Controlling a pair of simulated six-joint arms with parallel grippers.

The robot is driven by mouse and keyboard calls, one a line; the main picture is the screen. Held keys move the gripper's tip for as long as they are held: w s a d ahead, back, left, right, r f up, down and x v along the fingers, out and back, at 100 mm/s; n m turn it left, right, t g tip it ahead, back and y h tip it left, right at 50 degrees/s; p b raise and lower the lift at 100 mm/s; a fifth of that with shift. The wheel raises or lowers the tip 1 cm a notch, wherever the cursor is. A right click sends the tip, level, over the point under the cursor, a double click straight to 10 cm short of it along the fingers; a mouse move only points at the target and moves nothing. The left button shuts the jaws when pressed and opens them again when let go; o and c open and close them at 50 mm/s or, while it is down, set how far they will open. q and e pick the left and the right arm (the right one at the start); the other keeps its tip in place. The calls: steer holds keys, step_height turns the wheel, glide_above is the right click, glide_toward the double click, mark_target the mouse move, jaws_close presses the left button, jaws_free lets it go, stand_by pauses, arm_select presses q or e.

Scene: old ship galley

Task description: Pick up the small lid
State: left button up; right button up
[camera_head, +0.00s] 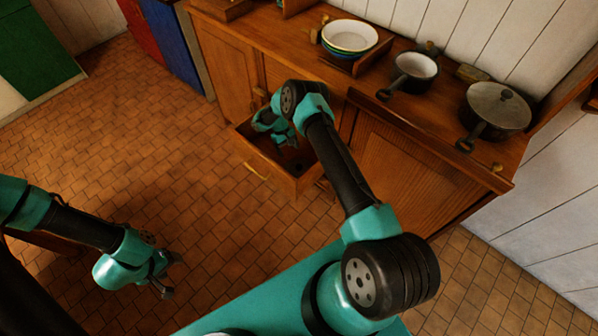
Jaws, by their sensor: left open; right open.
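My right arm reaches across to an open wooden drawer (262,163) in the counter's front. My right gripper (280,134) is open over the drawer, partly hidden by its own wrist. A small dark thing (297,168) lies in the drawer's near right part; I cannot tell whether it is the small lid. A larger grey lid (499,103) with a knob sits on a dark pan at the right of the counter. My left gripper (170,273) is open and empty over the tiled floor at lower left, far from the drawer.
The wooden counter (290,48) carries stacked bowls (350,37) in a wooden holder and a small dark saucepan (414,70) with a light inside. The drawer's walls surround my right gripper. The tiled floor (140,150) at left is clear.

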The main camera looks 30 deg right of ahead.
mark_target(299, 167)
steer(key=shift+s+d, duration=0.15)
steer(key=shift+s, duration=1.3)
steer(key=shift+s+d, duration=0.15)
steer(key=shift+s, duration=1.3)
steer(key=shift+s, duration=0.15)
steer(key=shift+s+f, duration=0.2)
steer(key=shift+s, duration=0.1)
steer(key=shift+x, duration=2.2)
steer(key=shift+f, duration=0.15)
steer(key=c, duration=1.4)
steer(key=shift+o, duration=0.2)
